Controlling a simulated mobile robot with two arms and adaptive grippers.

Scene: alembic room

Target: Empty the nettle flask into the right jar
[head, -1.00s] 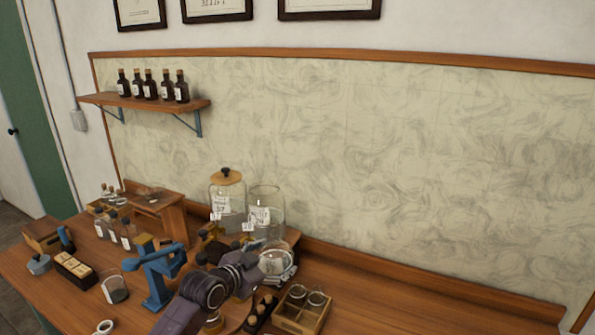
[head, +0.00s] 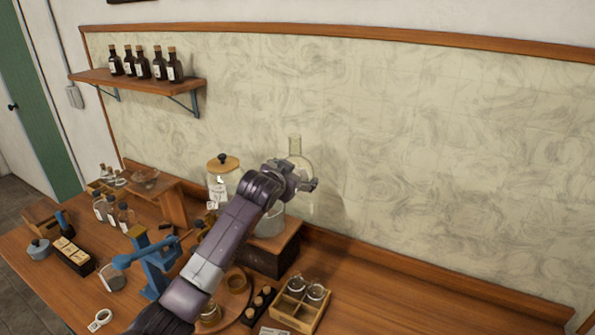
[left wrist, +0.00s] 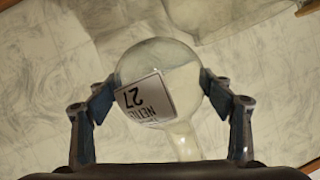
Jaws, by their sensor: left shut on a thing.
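The nettle flask (head: 296,150) is a clear round flask with a long neck, held up with its neck pointing upward. My left gripper (head: 292,180) is shut on its round body. In the left wrist view the flask (left wrist: 160,70) sits between both fingers (left wrist: 160,95), its white "NETTLE 27" label upside down in the picture. The right jar (head: 270,224) is a clear glass jar below the gripper, mostly hidden by my left arm. The lidded left jar (head: 221,184) has a wooden lid. My right gripper is not in view.
Both jars stand on a wooden riser (head: 283,246) against the wall. In front are a wooden box (head: 298,315) with small glass jars and a blue stand (head: 152,265). Brown bottles (head: 146,66) line the wall shelf. The table at right is clear.

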